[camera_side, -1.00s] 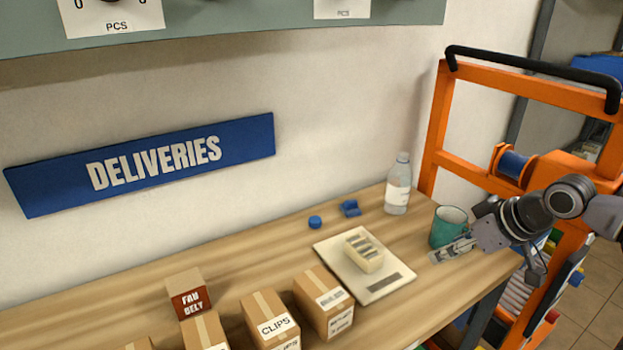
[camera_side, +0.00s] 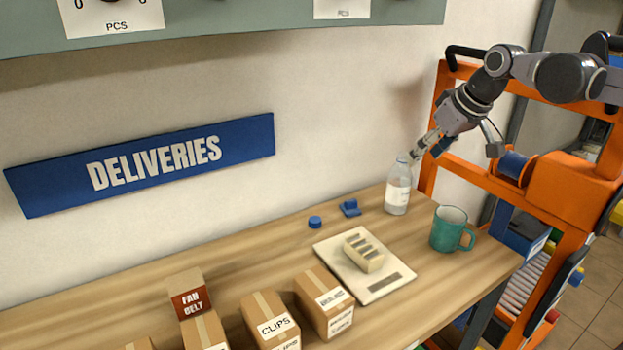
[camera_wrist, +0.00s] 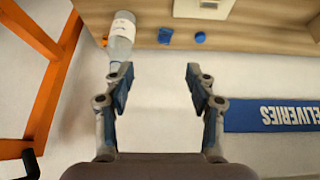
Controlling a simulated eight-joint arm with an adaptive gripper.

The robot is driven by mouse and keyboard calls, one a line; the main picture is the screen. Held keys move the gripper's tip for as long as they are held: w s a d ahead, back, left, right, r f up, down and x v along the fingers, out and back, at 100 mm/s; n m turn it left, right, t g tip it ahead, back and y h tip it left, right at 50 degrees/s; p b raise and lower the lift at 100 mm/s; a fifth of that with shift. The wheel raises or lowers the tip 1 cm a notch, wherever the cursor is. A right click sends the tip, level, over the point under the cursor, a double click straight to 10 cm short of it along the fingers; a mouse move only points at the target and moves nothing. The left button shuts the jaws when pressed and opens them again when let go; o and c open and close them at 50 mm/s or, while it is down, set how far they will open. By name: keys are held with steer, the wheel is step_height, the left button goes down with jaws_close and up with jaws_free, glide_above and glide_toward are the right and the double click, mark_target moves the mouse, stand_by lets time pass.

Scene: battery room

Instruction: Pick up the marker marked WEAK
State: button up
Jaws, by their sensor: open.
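I can read WEAK on nothing in either view, and I cannot make out a marker. My gripper (camera_side: 427,146) is raised at the right, near the wall, with its fingers beside and above the top of the clear bottle (camera_side: 397,186). In the wrist view my gripper (camera_wrist: 158,78) has its fingers wide apart with only bare wall between them. A small blue disc (camera_side: 315,222) and a blue block-like piece (camera_side: 350,208) lie on the table left of the bottle. They also show in the wrist view as a disc (camera_wrist: 200,37) and a piece (camera_wrist: 165,36).
A cream board (camera_side: 330,248) carries a slotted cream block (camera_side: 363,250). A green mug (camera_side: 449,231) stands right of the bottle. Several cartons, one marked CLIPS (camera_side: 270,318), line the front. A red FAN BELT box (camera_side: 190,293) sits at left. The table's back left is clear.

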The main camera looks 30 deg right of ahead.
steer(key=w+d+f+g, duration=0.1)
steer(key=w+d+f, duration=0.3)
steer(key=w+d, duration=0.55)
steer(key=w+d+f, duration=0.4)
steer(key=w+d, duration=0.5)
steer(key=w, duration=0.2)
steer(key=f, duration=0.4)
steer(key=w+f, duration=0.1)
steer(key=f, duration=0.3)
steer(key=w+f, duration=0.1)
steer(key=f, duration=0.3)
steer(key=shift+w+d, duration=0.1)
steer(key=shift+d, duration=0.1)
steer(key=shift+x, duration=2.65)
steer(key=shift+d+f, duration=0.1)
steer(key=shift+d, duration=0.05)
steer(key=c, duration=1)
